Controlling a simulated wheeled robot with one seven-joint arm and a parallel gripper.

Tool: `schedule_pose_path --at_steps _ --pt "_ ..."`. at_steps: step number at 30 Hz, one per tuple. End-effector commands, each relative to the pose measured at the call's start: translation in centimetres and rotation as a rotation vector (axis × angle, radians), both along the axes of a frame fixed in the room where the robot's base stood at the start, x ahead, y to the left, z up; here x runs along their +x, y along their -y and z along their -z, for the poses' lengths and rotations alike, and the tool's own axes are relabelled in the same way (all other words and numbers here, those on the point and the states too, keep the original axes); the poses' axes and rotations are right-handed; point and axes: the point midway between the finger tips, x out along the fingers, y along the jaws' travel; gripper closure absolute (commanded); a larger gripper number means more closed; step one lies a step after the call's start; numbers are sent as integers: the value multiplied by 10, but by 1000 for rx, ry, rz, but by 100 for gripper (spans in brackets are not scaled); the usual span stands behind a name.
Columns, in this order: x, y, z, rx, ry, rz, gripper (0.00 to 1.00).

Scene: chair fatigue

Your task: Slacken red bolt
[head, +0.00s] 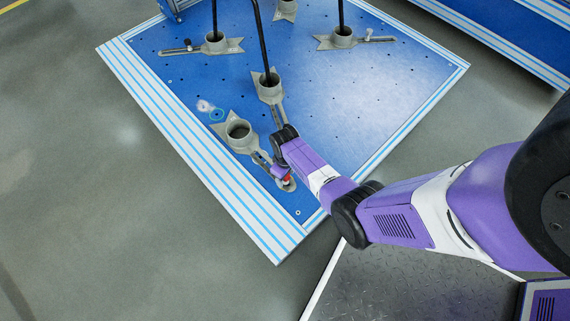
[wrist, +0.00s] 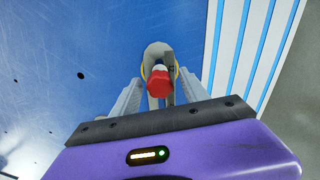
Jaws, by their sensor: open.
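The red bolt (wrist: 158,83) shows its red head in the wrist view, in front of a grey slotted clamp (wrist: 158,50). My gripper (wrist: 160,92) is open, with one grey finger on each side of the red head. I cannot tell whether the fingers touch it. In the head view my gripper (head: 281,173) is at the bolt, its fingers mostly hidden.
The clamp's empty grey cup (head: 239,131) stands just beyond the bolt on the blue perforated platform (head: 340,110). Other cups (head: 268,85) hold black poles (head: 262,40). The striped platform edge (head: 250,215) is close by.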

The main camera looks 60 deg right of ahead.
Motion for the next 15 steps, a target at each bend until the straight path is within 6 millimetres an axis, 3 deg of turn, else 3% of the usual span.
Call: schedule_pose_path --at_steps 6,15 --pt "0 0 0 0 0 162 47" --pt "0 0 0 0 0 182 47"
